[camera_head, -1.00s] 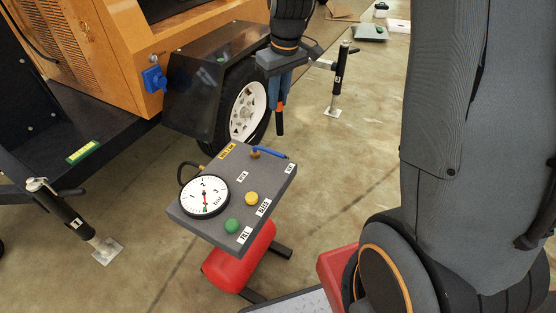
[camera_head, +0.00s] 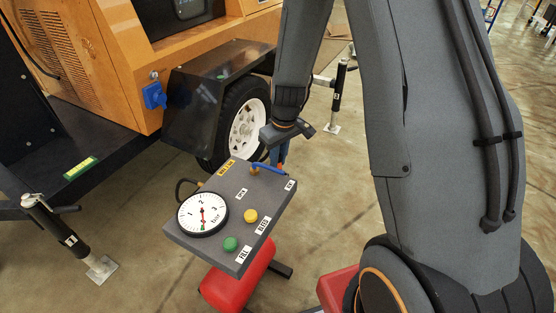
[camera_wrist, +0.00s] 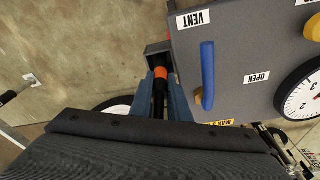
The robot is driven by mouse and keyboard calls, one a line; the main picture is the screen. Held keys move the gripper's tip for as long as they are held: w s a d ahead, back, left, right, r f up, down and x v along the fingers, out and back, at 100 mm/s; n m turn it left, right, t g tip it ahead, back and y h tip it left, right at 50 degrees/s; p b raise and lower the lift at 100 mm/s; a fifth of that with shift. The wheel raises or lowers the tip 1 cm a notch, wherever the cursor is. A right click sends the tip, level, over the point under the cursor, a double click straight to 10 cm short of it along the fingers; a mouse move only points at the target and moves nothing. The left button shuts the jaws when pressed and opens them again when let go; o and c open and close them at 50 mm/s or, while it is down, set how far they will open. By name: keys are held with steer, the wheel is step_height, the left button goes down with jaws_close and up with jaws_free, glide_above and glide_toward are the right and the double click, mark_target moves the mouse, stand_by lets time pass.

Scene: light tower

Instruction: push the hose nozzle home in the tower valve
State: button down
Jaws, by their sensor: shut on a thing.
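My gripper (camera_head: 279,152) is low beside the far right edge of the grey control panel (camera_head: 205,255). In the wrist view its blue fingers (camera_wrist: 162,82) are shut on the hose nozzle, black with an orange collar (camera_wrist: 164,77). The nozzle's front end is close to a dark grey block (camera_wrist: 157,50) at the panel's edge; I cannot tell whether it is inside anything. A blue lever (camera_head: 267,168) on a brass fitting sits on the panel, next to the gripper. It also shows in the wrist view (camera_wrist: 207,72), between the VENT and OPEN labels.
The panel carries a round gauge (camera_head: 203,214), a green button (camera_head: 231,244) and a yellow button (camera_head: 250,216). A red tank (camera_head: 238,285) is below. The orange trailer (camera_head: 90,70) with its wheel (camera_head: 245,125) stands behind. Stabiliser legs (camera_head: 62,228) stand on open concrete floor.

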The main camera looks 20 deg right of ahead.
steer(key=shift+f, duration=0.35)
steer(key=c, duration=1.7)
jaws_free()
steer(key=shift+o, duration=0.2)
steer(key=shift+a+f+b, duration=0.1)
steer(key=shift+b, duration=0.2)
